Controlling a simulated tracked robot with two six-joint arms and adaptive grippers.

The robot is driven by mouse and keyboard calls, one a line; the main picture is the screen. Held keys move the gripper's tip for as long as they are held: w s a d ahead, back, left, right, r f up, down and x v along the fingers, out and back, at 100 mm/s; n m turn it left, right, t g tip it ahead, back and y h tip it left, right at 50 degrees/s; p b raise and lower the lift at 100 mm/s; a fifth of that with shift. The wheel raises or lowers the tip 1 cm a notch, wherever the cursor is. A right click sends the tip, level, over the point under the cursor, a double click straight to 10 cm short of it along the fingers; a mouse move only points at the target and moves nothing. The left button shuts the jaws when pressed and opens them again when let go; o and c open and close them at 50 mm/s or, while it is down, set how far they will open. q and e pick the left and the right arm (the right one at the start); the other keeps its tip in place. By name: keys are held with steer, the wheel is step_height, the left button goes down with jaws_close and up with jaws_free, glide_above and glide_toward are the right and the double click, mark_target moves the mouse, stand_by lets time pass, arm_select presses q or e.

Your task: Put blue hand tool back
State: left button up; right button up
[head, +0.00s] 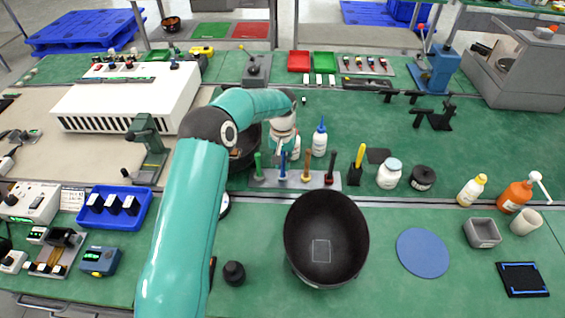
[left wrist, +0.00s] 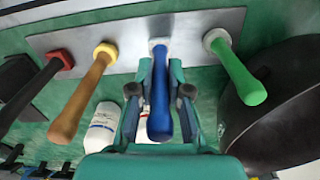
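The blue hand tool (head: 283,166) stands upright in the grey rack strip (head: 268,181), between the green tool (head: 258,166) and the orange tool (head: 307,164). In the left wrist view the blue handle (left wrist: 160,100) runs between my fingers, with its white collar at the strip, in line with the other collars. My left gripper (left wrist: 161,72) has one finger on each side of the handle, and the tips look closed against it. In the head view my left gripper (head: 283,148) is above the rack, partly hidden by its own wrist. My right gripper is not in view.
A red-collared dark tool (head: 331,166) also stands in the strip. A black bowl (head: 326,225) is in front, and another dark bowl (head: 243,150) lies behind my arm. White bottles (head: 320,142) stand behind the strip. A blue disc (head: 422,252) lies on clear mat at right.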

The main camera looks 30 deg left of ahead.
arm_select(q)
steer(key=o, duration=0.4)
steer(key=shift+o, duration=0.2)
steer(key=shift+r+p, duration=0.35)
steer(key=shift+r, duration=0.1)
step_height(320, 180, up, 5)
steer(key=p, duration=0.2)
steer(key=shift+f+p, duration=0.2)
steer(key=shift+p, duration=0.2)
step_height(320, 180, up, 7)
steer(key=shift+f, duration=0.15)
